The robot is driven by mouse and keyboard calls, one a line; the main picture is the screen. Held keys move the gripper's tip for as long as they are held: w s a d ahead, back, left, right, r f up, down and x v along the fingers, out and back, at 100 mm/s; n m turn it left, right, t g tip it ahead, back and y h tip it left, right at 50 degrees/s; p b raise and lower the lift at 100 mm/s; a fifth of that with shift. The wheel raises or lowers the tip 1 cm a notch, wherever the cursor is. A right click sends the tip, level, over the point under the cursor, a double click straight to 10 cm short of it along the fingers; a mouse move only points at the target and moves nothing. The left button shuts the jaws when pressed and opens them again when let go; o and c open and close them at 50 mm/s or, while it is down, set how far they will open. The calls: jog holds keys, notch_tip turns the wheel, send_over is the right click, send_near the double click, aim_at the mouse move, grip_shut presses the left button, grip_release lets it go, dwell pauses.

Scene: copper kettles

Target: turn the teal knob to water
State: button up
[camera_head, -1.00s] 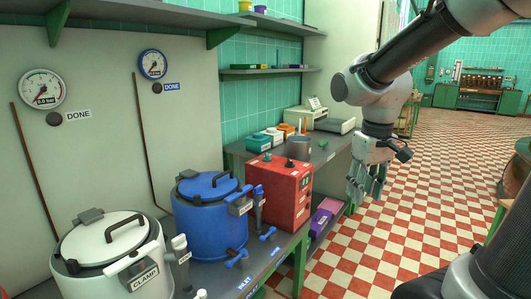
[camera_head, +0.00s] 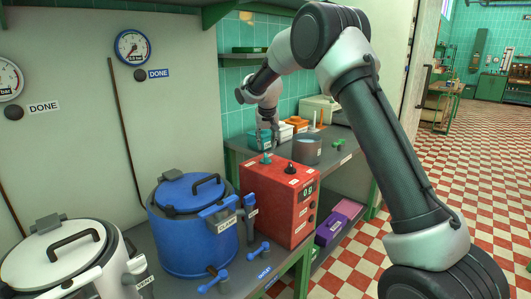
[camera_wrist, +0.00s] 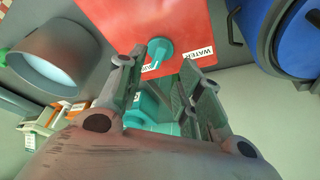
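The teal knob (camera_head: 266,159) stands on top of the red control box (camera_head: 280,208), near its back left. In the wrist view the teal knob (camera_wrist: 159,49) lies just beyond and between my fingertips. Its narrow end points down-left in that picture, toward a partly hidden white label. The WATER label (camera_wrist: 200,54) is to the right of the knob. My gripper (camera_head: 265,138) is behind and slightly above the knob in the head view. In the wrist view my gripper (camera_wrist: 155,65) is open, one finger on either side; contact with the knob cannot be told.
A black knob (camera_head: 291,169) is also on the box top. A grey pot (camera_head: 307,149) stands close behind the box. A blue kettle (camera_head: 187,240) is at its left. Teal and orange containers (camera_head: 293,124) sit farther back on the bench.

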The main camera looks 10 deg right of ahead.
aim_at(266, 156)
jog(key=shift+m, duration=0.3)
jog(key=x, duration=0.7)
jog(key=shift+w+f, duration=0.15)
jog(key=shift+f, duration=0.2)
grip_shut()
